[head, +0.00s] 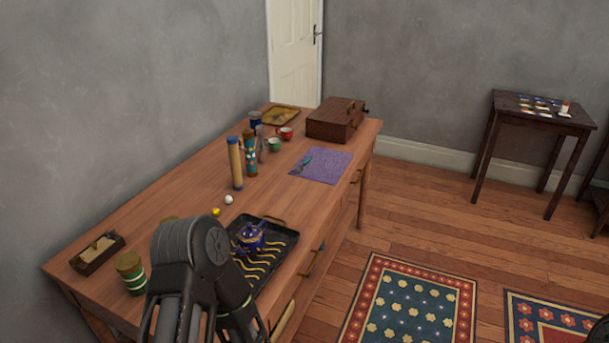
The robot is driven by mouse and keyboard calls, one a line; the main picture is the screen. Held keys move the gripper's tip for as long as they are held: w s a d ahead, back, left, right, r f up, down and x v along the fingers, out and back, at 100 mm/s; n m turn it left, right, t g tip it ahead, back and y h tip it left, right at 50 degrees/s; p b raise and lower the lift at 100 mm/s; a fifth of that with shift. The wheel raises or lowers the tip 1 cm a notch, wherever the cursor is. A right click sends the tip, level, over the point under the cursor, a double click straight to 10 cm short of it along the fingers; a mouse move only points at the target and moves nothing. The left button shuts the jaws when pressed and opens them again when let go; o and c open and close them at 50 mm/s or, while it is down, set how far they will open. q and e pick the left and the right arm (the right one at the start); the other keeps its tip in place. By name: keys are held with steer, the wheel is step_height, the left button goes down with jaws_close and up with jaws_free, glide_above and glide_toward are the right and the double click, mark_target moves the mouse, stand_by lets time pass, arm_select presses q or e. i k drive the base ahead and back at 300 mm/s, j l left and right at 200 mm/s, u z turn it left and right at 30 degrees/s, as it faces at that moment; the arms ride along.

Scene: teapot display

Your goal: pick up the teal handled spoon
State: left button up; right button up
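A small teal-handled spoon (304,162) lies on a purple cloth (326,167) toward the far part of the long wooden table (202,192). It is small in the head view, so its finer shape is hard to tell. A dark link of my own arm rises at the bottom of the view, over the near part of the table and far from the spoon. The fingers of my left gripper do not show. My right gripper does not show either.
A black tray (283,237) with a blue teapot (251,237) stands near my arm. Tall cylinders (235,163), a green cup (274,145), a red cup (285,133) and a brown box (336,119) surround the cloth's left and far sides.

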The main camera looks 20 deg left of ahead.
mark_target(299, 169)
steer(key=i+l, duration=0.15)
steer(key=i, duration=0.35)
steer(key=i+l+u, duration=0.15)
steer(key=i, duration=0.3)
steer(key=i+l, duration=0.25)
steer(key=i, duration=0.25)
steer(key=i+l+u, duration=0.15)
steer(key=i, duration=0.3)
steer(key=i+l, duration=0.3)
steer(key=i, duration=0.2)
steer(key=u, duration=0.05)
